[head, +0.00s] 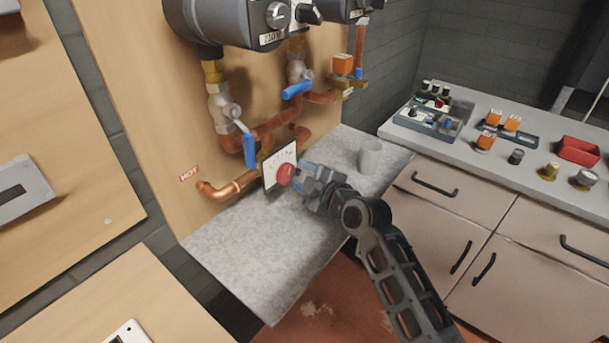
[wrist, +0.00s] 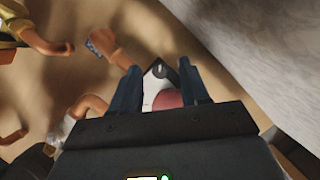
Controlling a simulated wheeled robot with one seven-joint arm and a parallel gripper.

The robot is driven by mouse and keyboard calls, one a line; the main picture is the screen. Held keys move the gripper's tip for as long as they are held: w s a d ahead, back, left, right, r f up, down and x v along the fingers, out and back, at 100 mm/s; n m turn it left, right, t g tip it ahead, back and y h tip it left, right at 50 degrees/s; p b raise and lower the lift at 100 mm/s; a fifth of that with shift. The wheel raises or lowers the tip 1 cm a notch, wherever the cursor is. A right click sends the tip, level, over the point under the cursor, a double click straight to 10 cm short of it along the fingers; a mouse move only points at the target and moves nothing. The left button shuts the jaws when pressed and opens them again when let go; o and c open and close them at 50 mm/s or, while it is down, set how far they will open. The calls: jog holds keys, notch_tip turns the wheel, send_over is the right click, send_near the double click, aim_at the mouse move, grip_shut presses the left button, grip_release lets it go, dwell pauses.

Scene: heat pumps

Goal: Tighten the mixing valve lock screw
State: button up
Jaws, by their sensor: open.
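The mixing valve shows a red knob (head: 286,174) in front of a white dial plate (head: 279,163), fixed to copper pipes on the wooden panel. In the wrist view the red knob (wrist: 168,98) lies between and beyond my fingers, partly hidden by my gripper body. A small dark round part (wrist: 159,71) shows on the plate between the fingertips; I cannot tell for sure that it is the lock screw. My gripper (head: 306,172) is open, just right of the red knob. In the wrist view its two blue fingers (wrist: 163,75) stand apart with nothing held. Contact with the knob cannot be told.
Copper pipes (head: 222,190) and blue-handled valves (head: 250,150) crowd the panel left of and above the knob. A grey speckled shelf (head: 270,265) lies below, with a grey cup (head: 370,157) at its back right. A counter (head: 480,150) with parts stands at the right.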

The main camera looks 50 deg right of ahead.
jog(key=shift+c, duration=0.2)
grip_shut()
jog(key=shift+m+y, duration=0.3)
jog(key=shift+m, duration=0.2)
jog(key=shift+o, duration=0.2)
grip_release()
jog(key=shift+s, duration=0.1)
jog(key=b+v, duration=0.1)
jog(key=v, duration=0.5)
jog(key=shift+s+a+r, duration=0.1)
jog(key=shift+s, duration=0.2)
jog(key=shift+s+a+r, duration=0.1)
jog(key=shift+s+r, duration=0.15)
jog(key=shift+s, duration=0.2)
